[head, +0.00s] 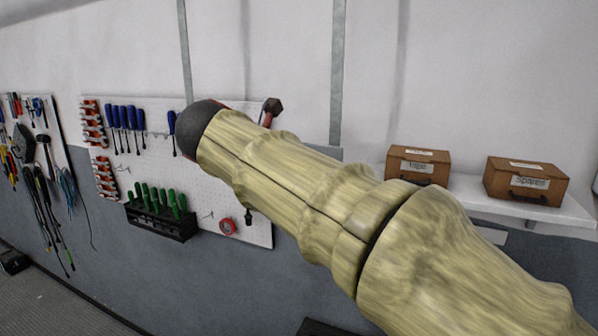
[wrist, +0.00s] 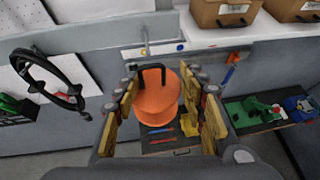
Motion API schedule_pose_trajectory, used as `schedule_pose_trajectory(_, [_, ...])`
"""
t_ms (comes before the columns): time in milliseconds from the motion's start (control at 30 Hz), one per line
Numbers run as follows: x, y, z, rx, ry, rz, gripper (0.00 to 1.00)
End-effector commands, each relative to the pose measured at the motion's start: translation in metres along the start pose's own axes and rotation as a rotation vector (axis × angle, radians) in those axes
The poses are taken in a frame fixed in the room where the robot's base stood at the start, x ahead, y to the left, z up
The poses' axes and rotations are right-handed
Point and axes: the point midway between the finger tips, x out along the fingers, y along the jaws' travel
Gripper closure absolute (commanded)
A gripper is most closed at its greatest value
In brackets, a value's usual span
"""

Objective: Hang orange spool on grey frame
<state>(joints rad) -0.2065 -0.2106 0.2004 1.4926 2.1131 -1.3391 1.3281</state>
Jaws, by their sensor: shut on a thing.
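The orange spool (wrist: 155,108) is in the middle of the wrist view, with a black loop (wrist: 153,67) at its top. My gripper (wrist: 163,82) has yellow-padded fingers on both sides of it and is shut on the spool. The spool looks held up in front of a grey wall and above a dark surface. I cannot pick out the grey frame with certainty in either view. My gripper and the spool do not show in the head view, where my sleeved arm fills the middle and right.
A black ring-shaped thing (wrist: 48,80) is at the left of the wrist view. A low surface holds tools, with a green thing (wrist: 252,107) on it. In the head view, a pegboard (head: 185,190) hangs on the wall, and a brown box (head: 525,180) stands on a shelf (head: 470,192).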

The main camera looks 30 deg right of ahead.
Motion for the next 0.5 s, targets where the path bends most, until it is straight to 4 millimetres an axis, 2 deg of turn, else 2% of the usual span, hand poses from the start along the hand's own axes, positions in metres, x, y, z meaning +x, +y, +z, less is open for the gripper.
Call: schedule_pose_trajectory(500, [0.026, 0.004, 0.012, -0.001, 0.0, -0.001, 0.99])
